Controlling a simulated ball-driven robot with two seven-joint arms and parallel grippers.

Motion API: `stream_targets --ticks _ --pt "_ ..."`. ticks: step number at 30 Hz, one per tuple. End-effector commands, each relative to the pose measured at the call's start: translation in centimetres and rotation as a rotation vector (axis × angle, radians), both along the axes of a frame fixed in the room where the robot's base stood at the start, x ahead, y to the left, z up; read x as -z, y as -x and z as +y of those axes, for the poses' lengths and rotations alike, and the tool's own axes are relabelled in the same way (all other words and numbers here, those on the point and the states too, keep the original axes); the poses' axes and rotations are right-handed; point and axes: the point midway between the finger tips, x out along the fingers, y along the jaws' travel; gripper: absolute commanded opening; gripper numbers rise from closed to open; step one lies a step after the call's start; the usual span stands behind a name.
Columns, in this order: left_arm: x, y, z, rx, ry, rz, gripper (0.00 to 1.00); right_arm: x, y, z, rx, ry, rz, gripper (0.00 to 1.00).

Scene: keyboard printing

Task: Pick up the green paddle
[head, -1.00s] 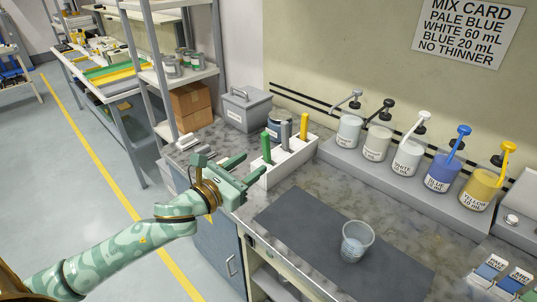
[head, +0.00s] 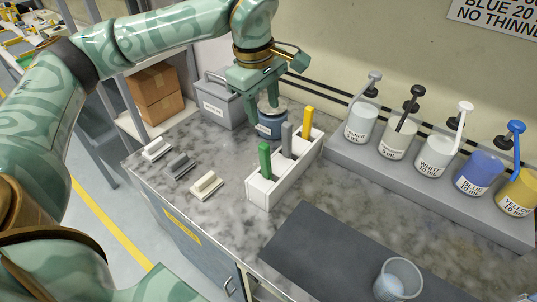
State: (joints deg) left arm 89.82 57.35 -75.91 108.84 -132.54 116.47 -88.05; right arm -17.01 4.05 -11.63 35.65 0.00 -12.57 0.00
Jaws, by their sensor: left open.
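The green paddle (head: 265,160) stands upright in the front left slot of the white holder (head: 259,194). A grey paddle (head: 287,138) and a yellow paddle (head: 307,121) stand behind it in the same holder. My left gripper (head: 261,120) is open with its fingers pointing down. My right gripper is not in view.
Several pump bottles (head: 433,155) stand on a grey ledge to the right. A clear cup (head: 397,279) is on the dark mat (head: 330,255). A grey toolbox (head: 219,102) is behind, and small blocks (head: 206,186) lie left. The marble counter between blocks and holder is bare.

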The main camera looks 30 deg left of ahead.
Motion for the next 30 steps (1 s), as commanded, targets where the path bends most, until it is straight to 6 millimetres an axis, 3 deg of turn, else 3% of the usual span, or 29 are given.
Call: stream_targets --ticks 5,10,15,23,30 --pt "1.4 1.1 0.4 -0.098 -0.012 0.068 0.45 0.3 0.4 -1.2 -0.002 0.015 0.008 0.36" --pt "5.7 0.8 0.3 -0.096 -0.011 0.072 0.45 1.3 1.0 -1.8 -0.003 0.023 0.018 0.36" --pt "9.4 0.4 0.2 -0.094 -0.009 0.069 0.45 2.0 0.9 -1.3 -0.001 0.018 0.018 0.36" --pt "11.8 0.1 0.2 -0.093 -0.009 0.065 0.45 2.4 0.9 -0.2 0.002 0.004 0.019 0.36" --pt "15.6 -0.8 0.3 -0.093 -0.008 0.068 0.45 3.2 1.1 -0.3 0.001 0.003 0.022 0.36"
